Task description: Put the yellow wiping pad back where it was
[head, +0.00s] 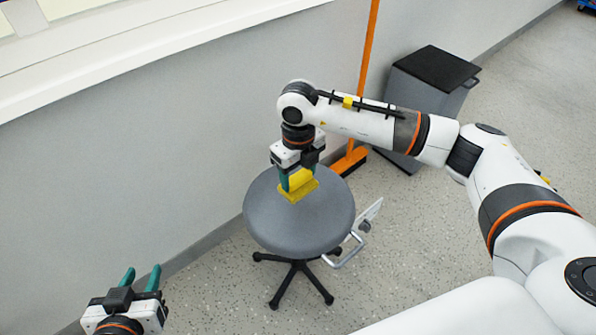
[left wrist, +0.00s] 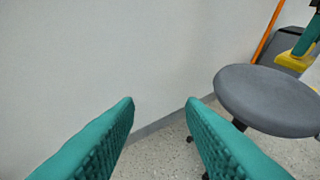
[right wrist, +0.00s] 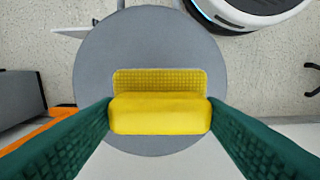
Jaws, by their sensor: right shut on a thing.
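The yellow wiping pad (head: 299,187) is held by my right gripper (head: 298,178) over the round grey stool seat (head: 300,228). In the right wrist view the pad (right wrist: 160,114) sits between the two green fingers, which press on its sides. Whether the pad touches the seat or hovers just above it, I cannot tell. The pad also shows at the right edge of the left wrist view (left wrist: 294,61). My left gripper (head: 142,278) is open and empty at the lower left, apart from the stool; its spread fingers show in the left wrist view (left wrist: 160,105).
A grey bin with a black lid (head: 437,68) stands at the back right. An orange broom (head: 367,75) leans by the wall behind the stool. A white plate with a handle (head: 358,232) is at the stool's right side. The grey wall (head: 130,130) runs along the left.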

